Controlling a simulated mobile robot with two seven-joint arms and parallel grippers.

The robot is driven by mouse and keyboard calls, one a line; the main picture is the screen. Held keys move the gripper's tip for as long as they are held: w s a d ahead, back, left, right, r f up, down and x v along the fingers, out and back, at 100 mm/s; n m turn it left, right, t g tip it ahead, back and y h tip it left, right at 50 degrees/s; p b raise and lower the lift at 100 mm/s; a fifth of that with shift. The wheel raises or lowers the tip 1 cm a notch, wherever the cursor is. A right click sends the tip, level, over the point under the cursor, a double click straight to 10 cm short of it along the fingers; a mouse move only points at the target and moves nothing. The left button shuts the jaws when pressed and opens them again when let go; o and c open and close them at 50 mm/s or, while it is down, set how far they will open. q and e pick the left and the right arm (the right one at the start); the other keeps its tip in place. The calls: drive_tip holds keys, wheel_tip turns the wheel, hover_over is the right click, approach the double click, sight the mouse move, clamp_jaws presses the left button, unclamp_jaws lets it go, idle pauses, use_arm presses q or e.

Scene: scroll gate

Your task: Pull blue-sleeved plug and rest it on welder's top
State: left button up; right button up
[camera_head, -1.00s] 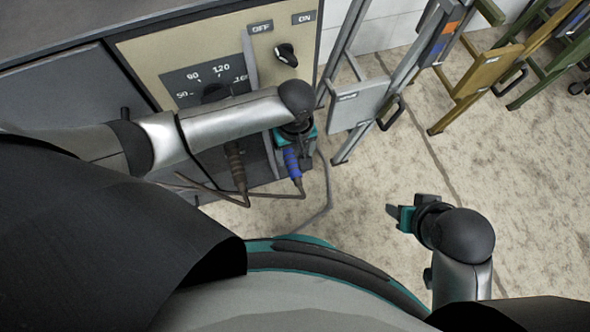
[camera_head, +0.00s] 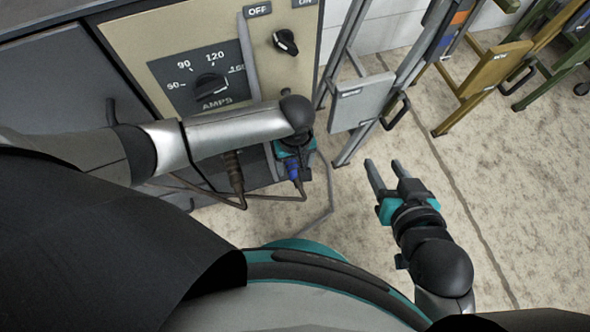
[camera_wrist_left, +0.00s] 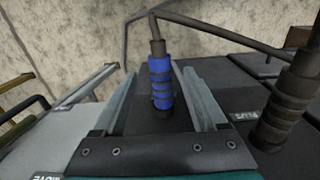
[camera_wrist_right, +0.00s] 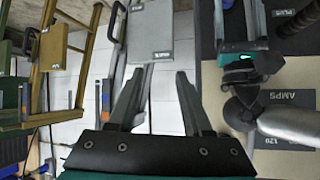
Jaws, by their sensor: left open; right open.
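The blue-sleeved plug (camera_head: 293,171) sits in the lower front panel of the welder (camera_head: 128,40), with a dark cable running from it. In the left wrist view the plug (camera_wrist_left: 161,80) stands between the two fingers of my left gripper (camera_wrist_left: 160,98), which is open around it; I cannot tell that either finger touches it. In the head view the left wrist hides part of the plug. My right gripper (camera_head: 375,176) is open and empty over the floor, right of the welder. The welder's top is mostly out of view.
A dark-sleeved plug (camera_wrist_left: 284,105) is beside the blue one, its cable looping below. Folded metal frames with a grey panel (camera_head: 362,103) and a yellow panel (camera_head: 494,68) stand right of the welder. The floor (camera_head: 500,180) at the right is clear.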

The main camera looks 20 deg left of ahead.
sight(296, 175)
use_arm(q)
drive_tip(key=shift+f+b, duration=0.7)
drive_tip(key=shift+f, duration=0.35)
drive_tip(key=shift+f+b, duration=0.4)
drive_tip(key=shift+f, duration=0.5)
use_arm(e)
drive_tip(key=shift+s+a+r+m+t+y, duration=0.1)
drive_tip(key=shift+a+r+t+y, duration=0.35)
drive_tip(key=shift+a+t, duration=0.3)
drive_tip(key=shift+s+a+r+m+t+y, duration=0.1)
drive_tip(key=shift+a+r+t+y, duration=0.4)
drive_tip(key=shift+t, duration=0.4)
drive_tip(key=shift+a+r+m+t+y, duration=0.1)
drive_tip(key=shift+a+r+t+y, duration=0.25)
drive_tip(key=shift+a+t, duration=0.45)
use_arm(q)
clamp_jaws()
use_arm(e)
drive_tip(key=shift+d, duration=0.1)
use_arm(q)
drive_tip(key=shift+s+d, duration=0.25)
drive_tip(key=shift+s, duration=0.05)
use_arm(e)
drive_tip(key=shift+r, duration=0.45)
